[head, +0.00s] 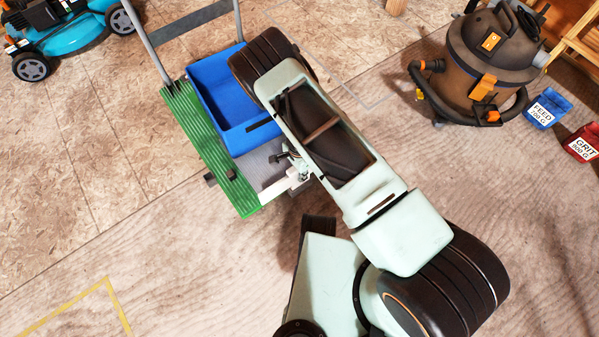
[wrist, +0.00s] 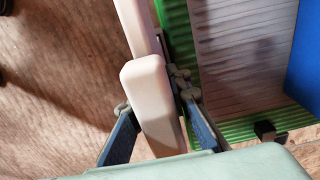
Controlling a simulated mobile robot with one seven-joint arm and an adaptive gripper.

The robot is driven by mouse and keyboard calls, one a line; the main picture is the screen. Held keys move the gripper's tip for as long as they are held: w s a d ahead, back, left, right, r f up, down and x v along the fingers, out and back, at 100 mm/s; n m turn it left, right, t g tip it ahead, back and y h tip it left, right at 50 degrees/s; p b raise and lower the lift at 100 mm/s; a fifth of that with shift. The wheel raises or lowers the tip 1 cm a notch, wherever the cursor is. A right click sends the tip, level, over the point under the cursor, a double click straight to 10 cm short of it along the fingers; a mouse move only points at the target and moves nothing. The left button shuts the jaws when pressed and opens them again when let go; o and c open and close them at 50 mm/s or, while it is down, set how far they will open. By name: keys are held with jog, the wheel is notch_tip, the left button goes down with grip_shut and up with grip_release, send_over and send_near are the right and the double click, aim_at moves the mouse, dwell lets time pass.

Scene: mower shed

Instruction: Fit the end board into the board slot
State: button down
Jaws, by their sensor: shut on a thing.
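The end board, a pale cream bar with a raised block (wrist: 145,80) on it, shows in the wrist view, running from top centre down between my fingers. My gripper (wrist: 155,108) is shut on the raised block, one blue-grey finger on each side. In the head view the pale board (head: 274,189) lies along the near right edge of a green ribbed cart deck (head: 203,135). My gripper (head: 292,164) is partly hidden there by my arm. I cannot pick out the board slot clearly, nor tell whether the board is seated in it.
A blue crate (head: 215,82) and a grey ribbed panel (wrist: 240,45) are on the deck. Small dark blocks (head: 210,180) sit at the deck's edge. The cart handle (head: 190,20) rises behind. A vacuum (head: 480,60) stands right, a mower (head: 60,35) top left. The floor at lower left is clear.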

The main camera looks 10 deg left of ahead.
jog(key=shift+f+b, duration=1.6)
jog(key=shift+f, duration=0.25)
jog(key=c, duration=1.7)
grip_release()
jog(key=shift+r, duration=0.1)
notch_tip(320, 180, up, 12)
jog(key=shift+f, duration=0.1)
